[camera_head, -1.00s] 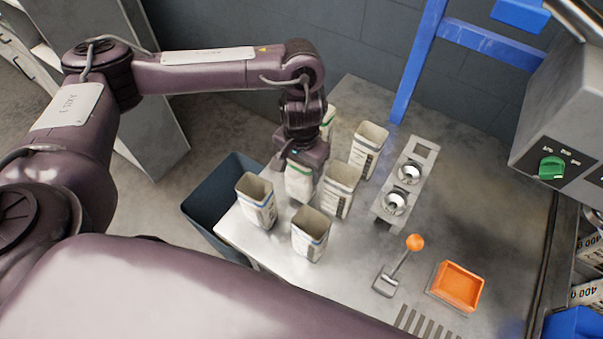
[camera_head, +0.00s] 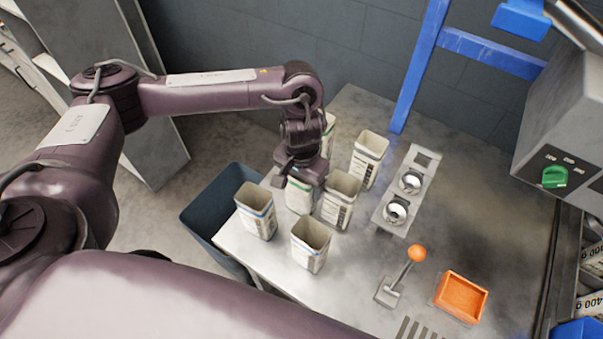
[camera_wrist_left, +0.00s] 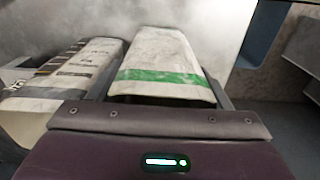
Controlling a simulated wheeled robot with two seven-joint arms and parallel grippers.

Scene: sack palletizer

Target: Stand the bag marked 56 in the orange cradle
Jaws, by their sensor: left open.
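Several open-topped bags stand upright on the metal table; no number 56 can be read on any of them. My left gripper (camera_head: 299,188) is open and points down over a bag with a green band (camera_head: 297,200). In the left wrist view this green-banded bag (camera_wrist_left: 165,65) lies between the two fingers, with no clear grip on it. A striped bag (camera_wrist_left: 62,75) is close beside it on the left. The orange cradle (camera_head: 461,297) is empty at the table's front right. My right gripper is not in view.
Other bags (camera_head: 256,212) (camera_head: 310,245) (camera_head: 342,200) (camera_head: 368,160) crowd around the gripper. A dark bin (camera_head: 205,215) stands left of the table. A metal rack with two round openings (camera_head: 400,205) and an orange-knobbed lever (camera_head: 416,254) stand between the bags and the cradle.

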